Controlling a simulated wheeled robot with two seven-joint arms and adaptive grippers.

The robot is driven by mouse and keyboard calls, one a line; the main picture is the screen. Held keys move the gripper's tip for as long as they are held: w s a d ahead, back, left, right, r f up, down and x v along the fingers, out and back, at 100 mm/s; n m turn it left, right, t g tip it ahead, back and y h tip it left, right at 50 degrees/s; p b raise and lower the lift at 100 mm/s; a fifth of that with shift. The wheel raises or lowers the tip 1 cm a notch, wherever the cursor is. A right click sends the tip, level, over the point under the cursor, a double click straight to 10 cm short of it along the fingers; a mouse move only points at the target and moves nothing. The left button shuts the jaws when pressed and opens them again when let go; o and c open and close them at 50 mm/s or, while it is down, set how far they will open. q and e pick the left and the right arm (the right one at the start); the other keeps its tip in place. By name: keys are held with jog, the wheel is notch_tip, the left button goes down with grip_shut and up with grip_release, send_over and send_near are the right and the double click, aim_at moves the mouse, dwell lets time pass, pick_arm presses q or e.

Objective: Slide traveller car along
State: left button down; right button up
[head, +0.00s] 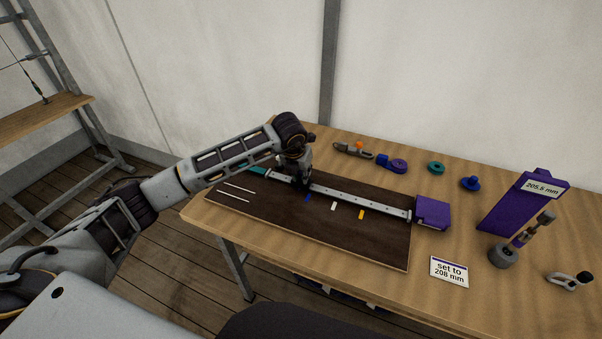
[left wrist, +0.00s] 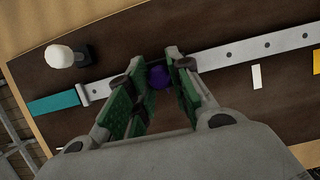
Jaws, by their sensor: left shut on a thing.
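A pale metal track (head: 360,199) with a row of holes runs along a dark board (head: 270,213); it also shows in the left wrist view (left wrist: 240,50). My left gripper (head: 302,184) is over the track, left of its middle. In the left wrist view its green-padded fingers (left wrist: 158,68) are shut on a round purple knob (left wrist: 158,78), which appears to belong to the traveller car. The car's body is mostly hidden by the gripper. A purple display (head: 541,187) reads 205.5 mm. A white card (head: 449,271) reads "set to 208 mm". My right gripper is not in view.
A purple block (head: 433,212) stands at the track's right end, a teal piece (left wrist: 54,104) at its left. A white-topped knob (left wrist: 60,56) stands beside the track. Blue, white and orange marks (head: 361,214) lie in front. Shackles and rings (head: 437,168) lie behind.

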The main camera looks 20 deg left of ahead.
pick_arm(q)
jog(key=shift+d, duration=0.2)
jog(key=shift+s+d+b, duration=0.1)
jog(key=shift+d+b, duration=0.4)
jog(key=shift+d, duration=1.3)
jog(key=c, duration=1.2)
grip_release()
jog(key=shift+s+r, duration=0.1)
jog(key=shift+a, duration=0.1)
jog(key=v, duration=1.2)
